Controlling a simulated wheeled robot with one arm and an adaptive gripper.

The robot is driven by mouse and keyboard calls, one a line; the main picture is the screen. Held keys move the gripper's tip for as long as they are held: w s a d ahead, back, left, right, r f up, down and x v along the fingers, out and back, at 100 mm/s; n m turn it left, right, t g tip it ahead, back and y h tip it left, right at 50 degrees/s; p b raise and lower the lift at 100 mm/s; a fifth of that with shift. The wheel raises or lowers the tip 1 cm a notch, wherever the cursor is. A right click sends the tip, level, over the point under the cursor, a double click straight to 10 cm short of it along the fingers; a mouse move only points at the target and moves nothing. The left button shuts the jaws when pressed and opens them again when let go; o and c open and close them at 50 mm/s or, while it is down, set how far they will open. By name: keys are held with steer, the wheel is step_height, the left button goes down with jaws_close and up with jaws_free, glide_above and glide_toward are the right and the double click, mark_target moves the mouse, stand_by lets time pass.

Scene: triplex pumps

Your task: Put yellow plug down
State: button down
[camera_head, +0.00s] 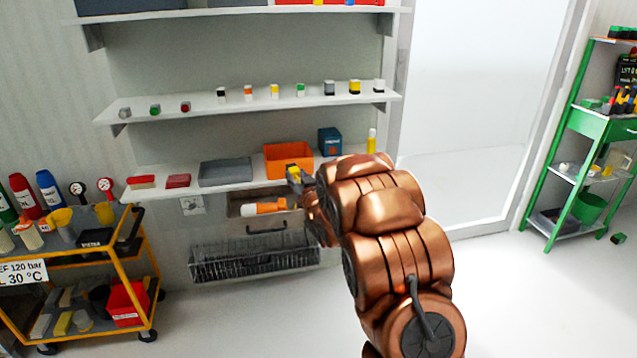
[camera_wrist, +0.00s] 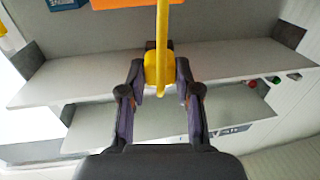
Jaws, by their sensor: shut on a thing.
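The yellow plug (camera_wrist: 160,70) is held between the two fingers of my gripper (camera_wrist: 158,82) in the wrist view, with a thin yellow stem running up from its rounded body. In the head view, a small yellow part of the plug (camera_head: 293,171) shows at the tip of my gripper (camera_head: 298,180), in front of the orange bin (camera_head: 280,150) on the lowest wall shelf. My arm hides part of the gripper there. I cannot tell whether the plug touches the shelf.
The lowest shelf (camera_head: 150,193) also bears a grey tray (camera_head: 225,182), red items (camera_head: 178,181), a blue box (camera_head: 329,141) and a yellow bottle (camera_head: 371,141). Above is a shelf (camera_head: 215,105) with several small plugs. A yellow cart (camera_head: 140,268) stands at left, a green rack (camera_head: 565,180) at right.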

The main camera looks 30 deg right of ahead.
steer(key=s+a+r, duration=0.1)
steer(key=a+r, duration=0.3)
steer(key=a, duration=0.3)
steer(key=s+a+r+y, duration=0.1)
steer(key=a+r, duration=0.3)
steer(key=a, duration=0.4)
steer(key=shift+s+a+n, duration=0.15)
steer(key=shift+n, duration=0.25)
